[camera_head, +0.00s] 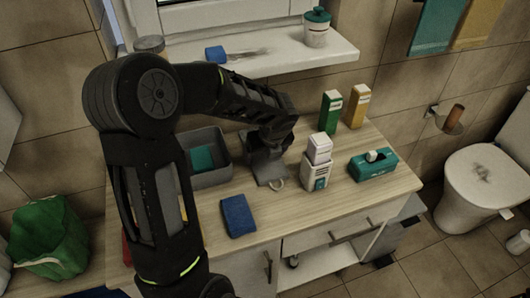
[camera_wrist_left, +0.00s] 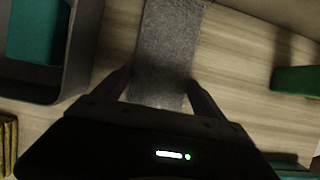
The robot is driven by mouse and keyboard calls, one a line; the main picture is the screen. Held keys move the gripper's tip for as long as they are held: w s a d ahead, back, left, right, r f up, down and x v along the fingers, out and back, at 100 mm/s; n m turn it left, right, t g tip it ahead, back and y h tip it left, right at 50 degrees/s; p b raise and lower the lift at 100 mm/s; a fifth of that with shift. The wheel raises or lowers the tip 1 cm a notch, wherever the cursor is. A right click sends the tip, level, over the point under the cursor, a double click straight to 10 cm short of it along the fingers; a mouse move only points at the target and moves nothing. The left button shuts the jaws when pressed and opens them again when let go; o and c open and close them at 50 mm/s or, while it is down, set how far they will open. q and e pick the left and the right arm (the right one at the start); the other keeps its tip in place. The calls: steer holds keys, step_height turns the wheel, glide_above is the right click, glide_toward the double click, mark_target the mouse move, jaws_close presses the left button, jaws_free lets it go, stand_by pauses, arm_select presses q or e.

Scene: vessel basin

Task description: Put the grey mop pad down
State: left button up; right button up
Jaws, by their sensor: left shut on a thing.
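The grey mop pad (camera_wrist_left: 168,45) is a flat, speckled grey strip between the fingers of my left gripper (camera_wrist_left: 160,95) in the left wrist view. In the head view the pad (camera_head: 270,172) shows below my left gripper (camera_head: 268,142), over the middle of the wooden counter (camera_head: 300,220). The gripper is shut on the pad. Part of the pad is hidden by the gripper. I cannot tell whether its lower end touches the counter. My right gripper is not in view.
A grey basin (camera_head: 222,175) with a teal cloth (camera_head: 202,158) is left of the pad. A blue cloth (camera_head: 238,215) lies in front. The counter's front right is clear.

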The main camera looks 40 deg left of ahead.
arm_select(q)
steer(key=o, duration=1.3)
steer(key=v, duration=1.2)
steer(key=shift+p, duration=0.3)
steer(key=shift+r, duration=0.15)
